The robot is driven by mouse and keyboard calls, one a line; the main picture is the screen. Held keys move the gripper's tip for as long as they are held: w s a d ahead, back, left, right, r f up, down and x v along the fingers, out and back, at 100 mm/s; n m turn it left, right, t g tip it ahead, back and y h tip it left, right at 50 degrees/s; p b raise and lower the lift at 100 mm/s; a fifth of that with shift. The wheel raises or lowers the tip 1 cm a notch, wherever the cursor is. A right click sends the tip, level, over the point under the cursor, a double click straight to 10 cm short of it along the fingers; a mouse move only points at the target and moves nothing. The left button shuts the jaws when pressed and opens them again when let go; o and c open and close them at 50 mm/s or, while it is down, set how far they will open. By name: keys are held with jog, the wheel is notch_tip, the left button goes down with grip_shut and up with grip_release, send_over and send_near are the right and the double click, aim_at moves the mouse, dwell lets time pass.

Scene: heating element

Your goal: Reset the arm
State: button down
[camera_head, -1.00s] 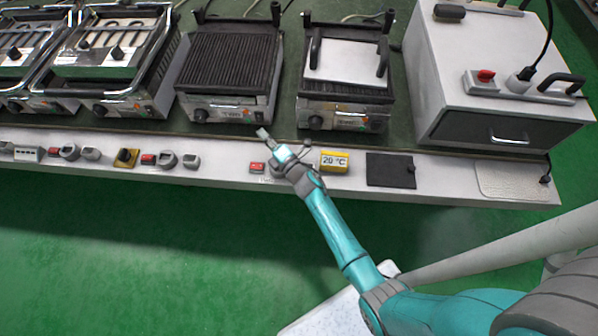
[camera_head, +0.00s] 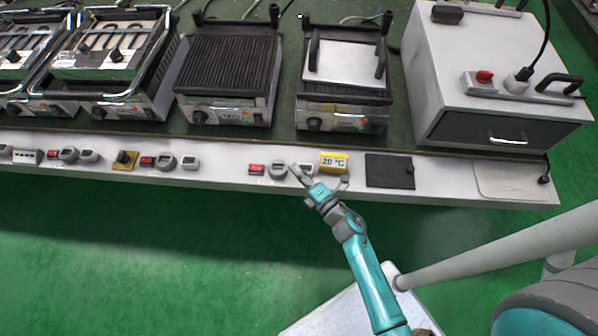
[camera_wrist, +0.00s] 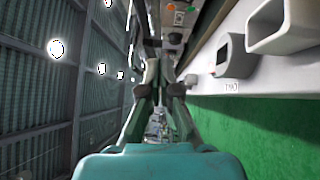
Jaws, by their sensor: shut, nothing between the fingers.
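My gripper (camera_head: 296,171) is shut and empty in the head view. It is in front of the bench's white front strip, just left of the yellow 20 °C display (camera_head: 334,162). In the wrist view my gripper's fingers (camera_wrist: 152,72) meet ahead of the teal wrist body. The teal arm reaches up from the lower right of the head view. Whether the fingertips touch the strip cannot be told.
Contact grills stand along the bench, including a ridged one (camera_head: 228,62) and one with a pale plate (camera_head: 344,62). A white box with a drawer (camera_head: 495,90) stands at right. Sockets and red switches (camera_head: 256,169) line the strip. The green floor (camera_head: 150,260) in front is clear.

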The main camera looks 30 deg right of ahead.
jog(key=shift+s, duration=0.45)
dwell(0.3)
jog(key=s+a+r+m+g+h, duration=0.1)
jog(key=s+r+m, duration=0.4)
jog(key=s, duration=0.6)
jog(key=s+a+r+m+g+h, duration=0.1)
jog(key=s+r+m, duration=0.5)
jog(key=s+m, duration=0.3)
jog(key=s+a+r+m+g+h, duration=0.1)
jog(key=s+r+m, duration=0.4)
jog(key=s, duration=0.8)
jog(key=shift+a+r+m+g, duration=0.3)
jog(key=shift+a+m+g, duration=0.2)
jog(key=shift+m, duration=0.4)
